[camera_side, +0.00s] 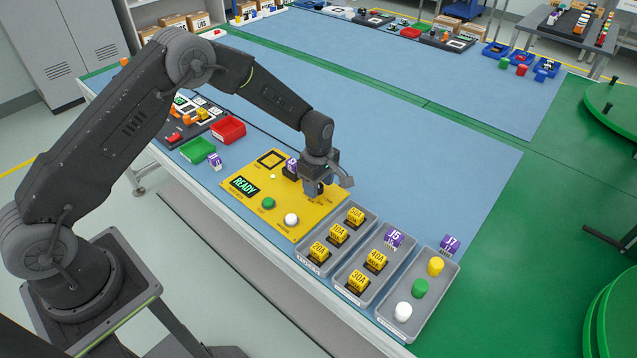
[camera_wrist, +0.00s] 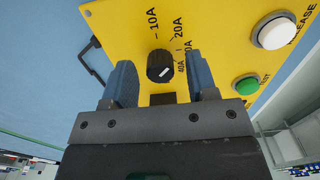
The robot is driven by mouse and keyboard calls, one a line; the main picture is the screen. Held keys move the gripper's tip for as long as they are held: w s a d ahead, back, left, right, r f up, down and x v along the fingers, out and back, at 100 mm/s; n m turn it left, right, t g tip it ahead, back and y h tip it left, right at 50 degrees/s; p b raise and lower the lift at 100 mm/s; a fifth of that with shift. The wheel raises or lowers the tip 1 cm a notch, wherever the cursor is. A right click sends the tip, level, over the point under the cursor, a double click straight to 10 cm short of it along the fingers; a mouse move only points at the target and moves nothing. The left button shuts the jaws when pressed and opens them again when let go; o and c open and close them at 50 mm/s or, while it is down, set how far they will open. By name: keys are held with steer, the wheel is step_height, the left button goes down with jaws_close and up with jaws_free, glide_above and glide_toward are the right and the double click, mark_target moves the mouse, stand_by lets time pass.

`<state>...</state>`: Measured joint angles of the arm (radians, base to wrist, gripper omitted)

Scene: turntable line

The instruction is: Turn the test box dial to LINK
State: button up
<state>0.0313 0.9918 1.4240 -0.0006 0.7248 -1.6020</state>
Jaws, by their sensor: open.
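The yellow test box (camera_side: 290,228) lies on the blue table mat, its display reading READY. Its round black dial (camera_wrist: 158,60) has a white pointer mark in the wrist view. Labels 10A, 20A and 40A are readable around it, with another partly covered; I cannot read LINK anywhere. My gripper (camera_side: 318,191) is over the right end of the box. In the wrist view my gripper (camera_wrist: 161,74) is open, with one blue-grey finger on each side of the dial and gaps between. The side view hides the dial behind the gripper.
The box carries a green button (camera_side: 268,203) and a white button (camera_side: 291,220). Grey trays (camera_side: 372,304) with yellow fuse blocks and colored caps stand to the right. Purple block J7 (camera_side: 450,244) lies beyond them. A green bin (camera_side: 197,149) and red bin (camera_side: 229,130) stand left.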

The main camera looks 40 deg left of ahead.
steer(key=shift+c, duration=0.3)
steer(key=c, duration=0.9)
